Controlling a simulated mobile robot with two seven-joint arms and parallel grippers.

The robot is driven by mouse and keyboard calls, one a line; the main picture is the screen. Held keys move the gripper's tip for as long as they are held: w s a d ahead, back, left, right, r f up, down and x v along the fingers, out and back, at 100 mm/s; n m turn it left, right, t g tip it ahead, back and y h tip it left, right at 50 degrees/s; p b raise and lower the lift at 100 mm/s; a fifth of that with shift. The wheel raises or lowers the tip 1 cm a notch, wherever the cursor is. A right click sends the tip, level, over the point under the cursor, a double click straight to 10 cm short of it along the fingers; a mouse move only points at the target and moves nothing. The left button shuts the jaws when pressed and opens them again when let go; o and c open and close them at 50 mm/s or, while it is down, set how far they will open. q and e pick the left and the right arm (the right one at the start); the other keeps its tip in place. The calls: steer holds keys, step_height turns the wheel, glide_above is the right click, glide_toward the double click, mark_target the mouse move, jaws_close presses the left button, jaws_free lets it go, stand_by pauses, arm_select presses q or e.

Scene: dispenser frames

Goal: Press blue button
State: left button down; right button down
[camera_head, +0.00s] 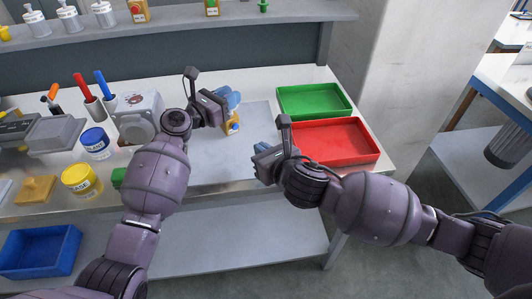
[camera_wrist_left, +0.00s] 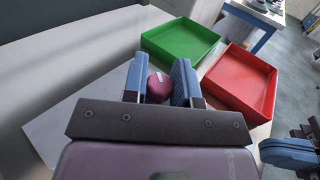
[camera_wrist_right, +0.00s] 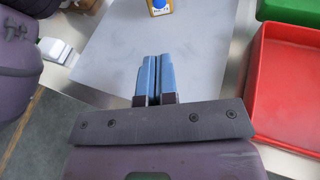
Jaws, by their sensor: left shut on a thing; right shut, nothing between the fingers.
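A small yellow-orange box with a blue button (camera_head: 235,128) is at the grey mat, just below my left gripper's fingers in the head view. The box (camera_wrist_right: 159,7) with its blue button also shows at the top edge of the right wrist view. My left gripper (camera_head: 232,101) is shut on the box; in the left wrist view a dark pink round part (camera_wrist_left: 158,87) shows between its blue fingers. My right gripper (camera_head: 262,148) is shut and empty, over the mat's front right area, apart from the box. Its closed fingers point towards the box in the right wrist view.
A green tray (camera_head: 314,115) and a red tray (camera_head: 374,157) stand at the right. A grey-white device (camera_head: 138,118), a blue-labelled jar (camera_head: 95,143) and a yellow jar (camera_head: 81,181) stand left. The grey mat (camera_head: 205,155) has clear room between the grippers. A shelf runs behind.

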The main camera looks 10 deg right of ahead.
arm_select(q)
steer(key=shift+s+f, duration=0.1)
steer(key=shift+f, duration=0.5)
arm_select(e)
steer(key=shift+v, duration=0.8)
steer(key=shift+f, duration=0.15)
arm_select(q)
steer(key=c, duration=0.8)
jaws_free()
steer(key=shift+r, duration=0.1)
steer(key=shift+a, duration=0.1)
steer(key=shift+s+a, duration=0.25)
steer(key=shift+a, duration=0.05)
steer(key=v, duration=1.1)
steer(key=shift+s+a, duration=0.1)
